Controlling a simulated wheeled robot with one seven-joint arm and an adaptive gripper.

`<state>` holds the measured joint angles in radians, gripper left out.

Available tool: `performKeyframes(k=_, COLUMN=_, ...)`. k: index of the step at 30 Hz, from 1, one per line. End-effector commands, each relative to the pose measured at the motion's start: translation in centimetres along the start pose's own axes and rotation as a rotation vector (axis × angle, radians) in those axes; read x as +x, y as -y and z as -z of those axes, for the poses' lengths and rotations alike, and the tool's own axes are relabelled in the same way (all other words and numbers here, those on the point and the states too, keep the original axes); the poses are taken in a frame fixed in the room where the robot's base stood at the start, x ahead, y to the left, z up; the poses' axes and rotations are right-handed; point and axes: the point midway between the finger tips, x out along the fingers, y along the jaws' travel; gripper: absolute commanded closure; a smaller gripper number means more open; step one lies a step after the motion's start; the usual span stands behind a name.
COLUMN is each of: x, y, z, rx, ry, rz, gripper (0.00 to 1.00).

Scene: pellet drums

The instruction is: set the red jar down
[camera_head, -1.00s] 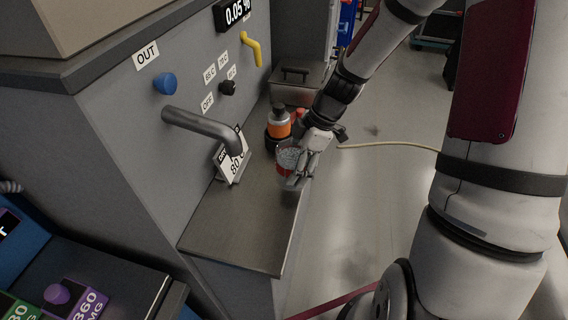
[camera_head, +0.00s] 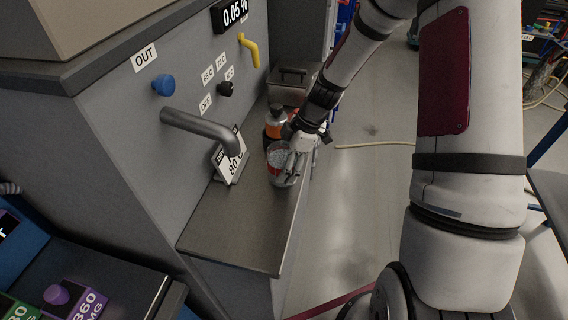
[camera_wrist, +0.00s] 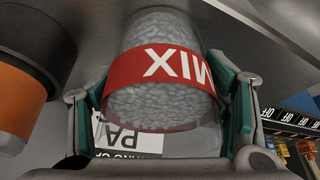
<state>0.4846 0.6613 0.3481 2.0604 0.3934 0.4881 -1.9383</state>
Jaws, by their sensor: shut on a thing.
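The red jar (camera_wrist: 165,75) is a clear jar of grey pellets with a red band lettered "MIX". In the wrist view it sits between the two green-lined fingers of my gripper (camera_wrist: 165,110), which is shut on it. In the head view the jar (camera_head: 277,160) shows at the counter's back right part, partly hidden by my gripper (camera_head: 288,165). It is over or on the grey counter (camera_head: 235,225); I cannot tell whether its base touches.
An orange and black bottle (camera_head: 275,122) stands just behind the jar and shows at left in the wrist view (camera_wrist: 20,100). A sign card (camera_head: 230,160) stands to the left, under a metal spout (camera_head: 200,128). The counter's front is clear.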

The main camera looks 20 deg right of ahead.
Motion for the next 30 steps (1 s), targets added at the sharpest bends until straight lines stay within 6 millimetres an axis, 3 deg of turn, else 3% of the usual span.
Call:
performKeyframes(k=1, x=0.1, y=0.0, z=-0.1, rx=0.000, ry=0.000, rz=0.001, gripper=0.29)
performKeyframes(k=4, x=0.1, y=0.0, z=0.0, rx=0.000, ry=0.000, rz=0.001, gripper=0.09)
performKeyframes(k=17, x=-0.5, y=-0.1, z=0.0, rx=0.000, ry=0.000, rz=-0.002, gripper=0.09)
performKeyframes(k=20, x=-1.6, y=-0.1, z=0.0, rx=-0.001, ry=0.001, rz=-0.004, gripper=0.09)
performKeyframes(k=30, x=-8.5, y=-0.2, z=0.0, rx=0.000, ry=0.002, rz=-0.006, gripper=0.09)
